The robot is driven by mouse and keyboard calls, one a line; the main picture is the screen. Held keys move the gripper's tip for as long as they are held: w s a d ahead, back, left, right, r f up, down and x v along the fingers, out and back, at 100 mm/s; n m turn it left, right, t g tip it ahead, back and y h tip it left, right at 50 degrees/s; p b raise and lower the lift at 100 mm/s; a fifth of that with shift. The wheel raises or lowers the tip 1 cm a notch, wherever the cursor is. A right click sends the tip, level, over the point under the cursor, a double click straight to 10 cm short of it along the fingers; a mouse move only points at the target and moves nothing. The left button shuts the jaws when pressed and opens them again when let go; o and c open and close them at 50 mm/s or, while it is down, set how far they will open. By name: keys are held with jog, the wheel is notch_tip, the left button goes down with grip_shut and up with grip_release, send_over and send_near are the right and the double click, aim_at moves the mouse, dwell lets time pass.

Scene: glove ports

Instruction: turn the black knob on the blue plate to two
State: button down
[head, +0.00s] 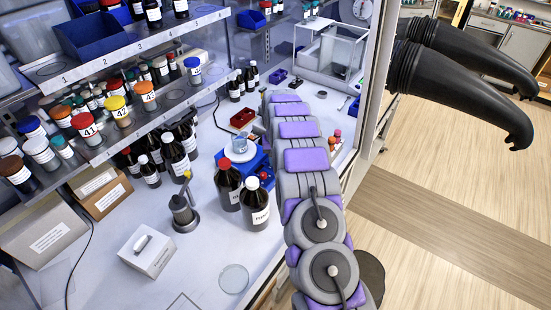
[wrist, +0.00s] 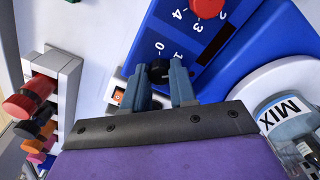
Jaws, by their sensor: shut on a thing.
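In the wrist view the blue plate (wrist: 145,42) carries white digits, with 0 and 1 visible close to the black knob (wrist: 159,71). My gripper (wrist: 160,78) has its two blue-grey fingers on either side of the black knob and is shut on it. The fingers hide part of the knob, and I cannot tell which digit it points to. A red knob (wrist: 207,6) sits higher on the same plate, near 2, 3 and 4. In the head view the blue device (head: 259,163) stands beside my arm, which hides my gripper there.
A beaker labelled MIX (wrist: 285,112) stands on a white round top (wrist: 258,80) close to my gripper's right. A white rack (wrist: 68,85) with coloured caps is at left. Dark bottles (head: 256,207) stand near my arm. Black gloves (head: 465,65) hang at right.

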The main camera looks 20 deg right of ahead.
jog(key=m+p, duration=0.1)
jog(key=m, duration=0.6)
dwell(0.5)
jog(key=c, duration=0.9)
grip_release()
jog(key=shift+r, duration=0.1)
notch_tip(320, 180, up, 17)
jog(key=shift+w, duration=0.1)
